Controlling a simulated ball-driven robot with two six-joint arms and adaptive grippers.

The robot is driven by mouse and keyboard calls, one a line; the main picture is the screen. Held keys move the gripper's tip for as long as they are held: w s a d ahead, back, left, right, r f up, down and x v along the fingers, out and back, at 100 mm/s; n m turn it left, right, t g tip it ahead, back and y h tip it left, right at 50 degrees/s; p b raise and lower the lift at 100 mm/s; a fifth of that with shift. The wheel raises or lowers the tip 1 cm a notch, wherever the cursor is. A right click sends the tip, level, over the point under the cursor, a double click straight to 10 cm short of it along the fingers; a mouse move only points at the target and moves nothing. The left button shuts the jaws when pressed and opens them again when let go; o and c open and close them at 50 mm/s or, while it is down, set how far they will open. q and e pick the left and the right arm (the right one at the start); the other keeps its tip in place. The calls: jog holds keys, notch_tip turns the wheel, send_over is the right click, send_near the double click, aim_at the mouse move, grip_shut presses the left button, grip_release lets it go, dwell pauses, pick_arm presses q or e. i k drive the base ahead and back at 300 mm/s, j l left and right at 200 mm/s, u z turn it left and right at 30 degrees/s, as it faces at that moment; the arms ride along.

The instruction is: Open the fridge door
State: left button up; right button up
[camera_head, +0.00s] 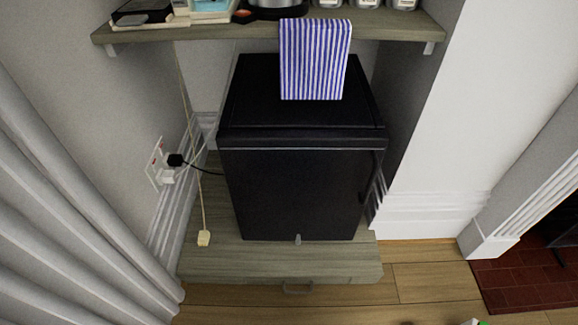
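A small black fridge (255,100) stands in the alcove on a low grey-wood plinth. Its front door (296,190) faces me and looks shut, flush with the body. A thin light line runs across the front just under the top edge. A dark narrow strip shows along the door's right edge; I cannot tell if it is a handle. A small grey piece sits at the middle of the door's bottom edge. Neither of my grippers is in view.
A socket (160,165) and cord are left, beside curtains (60,190). A white wall is right. Wooden floor (420,283) in front looks mostly clear.

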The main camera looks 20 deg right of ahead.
aim_at(283, 185)
jog(key=z, duration=0.75)
